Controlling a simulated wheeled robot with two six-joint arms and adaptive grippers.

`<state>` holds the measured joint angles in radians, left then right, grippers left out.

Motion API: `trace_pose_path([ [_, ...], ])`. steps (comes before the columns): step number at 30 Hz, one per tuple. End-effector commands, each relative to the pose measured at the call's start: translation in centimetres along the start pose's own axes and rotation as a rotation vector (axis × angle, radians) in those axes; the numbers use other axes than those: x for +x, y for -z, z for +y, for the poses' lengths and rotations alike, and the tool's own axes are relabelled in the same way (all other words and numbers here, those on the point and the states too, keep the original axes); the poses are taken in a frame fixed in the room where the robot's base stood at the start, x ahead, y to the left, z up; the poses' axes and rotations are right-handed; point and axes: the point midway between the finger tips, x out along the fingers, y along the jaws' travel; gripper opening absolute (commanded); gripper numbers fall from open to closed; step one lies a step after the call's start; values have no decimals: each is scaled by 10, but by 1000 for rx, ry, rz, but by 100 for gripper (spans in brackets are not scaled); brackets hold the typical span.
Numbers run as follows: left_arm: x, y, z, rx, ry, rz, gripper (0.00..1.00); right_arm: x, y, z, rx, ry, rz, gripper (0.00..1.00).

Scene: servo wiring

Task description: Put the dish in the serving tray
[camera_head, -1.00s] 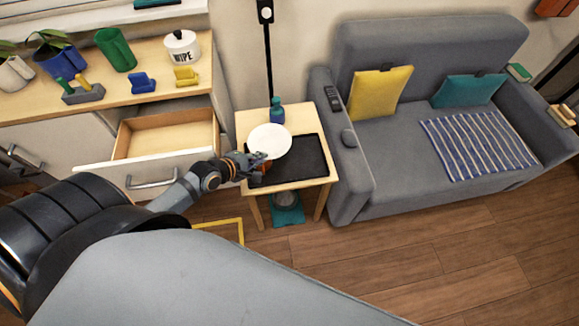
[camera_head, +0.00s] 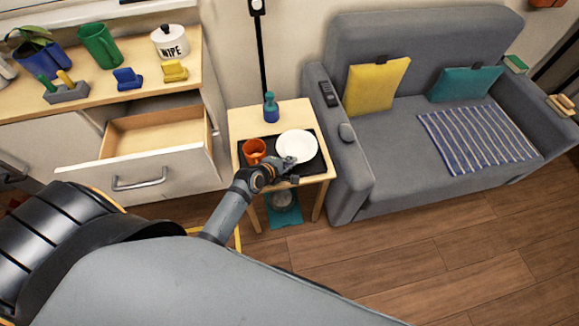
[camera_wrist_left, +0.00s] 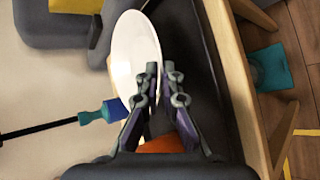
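The dish is a white round plate (camera_head: 297,145), over the right part of the black serving tray (camera_head: 313,169) on the small wooden side table. My left gripper (camera_head: 291,162) is at the dish's near edge. In the left wrist view the dish (camera_wrist_left: 133,50) has its rim running between the fingertips (camera_wrist_left: 162,75), which are close together on it. I cannot tell whether its underside touches the tray. The tray also shows in the wrist view (camera_wrist_left: 205,75). My right gripper is not in view.
An orange mug (camera_head: 255,150) stands on the tray's left part, close to my left gripper. A blue bottle (camera_head: 270,107) stands behind the tray. An open drawer (camera_head: 155,150) is at the left, and a grey sofa (camera_head: 350,175) adjoins the table's right side.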

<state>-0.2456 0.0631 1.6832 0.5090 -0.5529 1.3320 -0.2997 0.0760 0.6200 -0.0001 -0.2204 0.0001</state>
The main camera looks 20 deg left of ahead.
Motion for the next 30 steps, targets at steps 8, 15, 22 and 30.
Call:
trace_pose_path([
  [8, 14, 8, -20, 2, -1, 2, 0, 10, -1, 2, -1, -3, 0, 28],
  [15, 16, 9, -23, 1, 0, 2, 0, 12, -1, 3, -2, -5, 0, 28],
  [22, 15, 9, -23, 1, 2, 2, 15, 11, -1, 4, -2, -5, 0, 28],
  [30, 0, 8, -20, 2, 3, 3, 15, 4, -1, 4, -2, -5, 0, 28],
])
